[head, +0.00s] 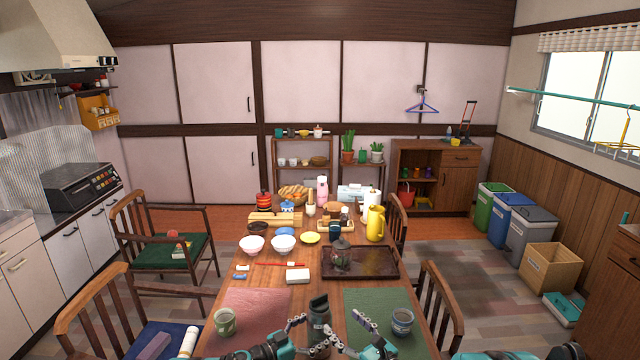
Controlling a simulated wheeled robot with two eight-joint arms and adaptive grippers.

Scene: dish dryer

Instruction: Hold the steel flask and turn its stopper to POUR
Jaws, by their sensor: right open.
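The steel flask (319,312), with a dark stopper (319,299) on top, stands upright at the near end of the table, between two placemats. I cannot read the stopper's setting. My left gripper (308,333) is close at the flask's left and near side. Its fingers overlap the flask's lower part, and I cannot tell whether they touch it. My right gripper (349,328) is open and empty, just right of the flask, over the green mat's edge. The flask's base is hidden behind the fingers.
A green cup (225,322) stands on the pink mat (262,302), and a blue-grey cup (402,321) on the green mat (388,298). A dark tray (385,262) with a glass teapot (341,256) lies beyond. Chairs flank the table.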

